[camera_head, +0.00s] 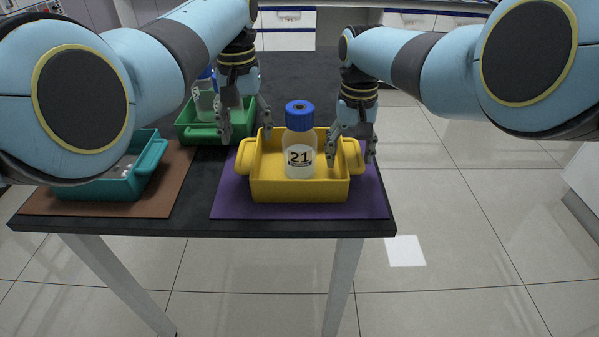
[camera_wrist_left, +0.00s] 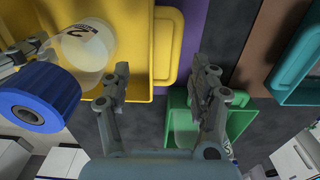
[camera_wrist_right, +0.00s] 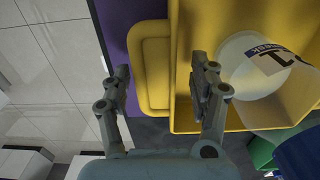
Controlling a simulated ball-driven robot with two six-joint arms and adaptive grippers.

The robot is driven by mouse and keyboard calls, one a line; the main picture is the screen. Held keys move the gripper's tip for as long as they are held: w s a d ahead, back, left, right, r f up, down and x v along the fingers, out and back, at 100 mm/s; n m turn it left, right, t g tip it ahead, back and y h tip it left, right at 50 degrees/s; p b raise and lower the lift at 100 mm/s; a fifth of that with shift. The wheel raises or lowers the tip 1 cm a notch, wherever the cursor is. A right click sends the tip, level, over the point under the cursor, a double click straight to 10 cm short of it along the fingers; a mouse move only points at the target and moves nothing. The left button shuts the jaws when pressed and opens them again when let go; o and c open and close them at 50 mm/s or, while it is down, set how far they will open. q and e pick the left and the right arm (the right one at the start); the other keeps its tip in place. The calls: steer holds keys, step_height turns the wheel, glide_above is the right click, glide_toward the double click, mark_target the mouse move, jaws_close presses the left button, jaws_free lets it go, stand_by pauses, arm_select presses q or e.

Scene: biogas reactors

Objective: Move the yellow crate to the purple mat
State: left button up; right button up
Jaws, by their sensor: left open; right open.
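The yellow crate (camera_head: 270,190) sits upright on the purple mat (camera_head: 232,207) at the front right of the table. A bottle (camera_head: 300,140) with a blue cap and a label reading 21 stands inside it. My left gripper (camera_head: 243,125) is open and empty near the crate's left handle, which shows between its fingers in the left wrist view (camera_wrist_left: 174,50). My right gripper (camera_head: 351,152) is open by the crate's right handle, which lies between its fingers in the right wrist view (camera_wrist_right: 152,62). I cannot tell whether any finger touches the crate.
A green crate (camera_head: 190,132) with a bottle stands behind on the left. A teal crate (camera_head: 125,187) sits on a brown mat (camera_head: 180,170) at the front left, partly hidden by my left arm. The table's front edge (camera_head: 215,229) is close to the purple mat.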

arm_select(q)
step_height(320, 180, up, 6)
arm_select(e)
step_height(320, 180, up, 12)
stand_by(0.6)
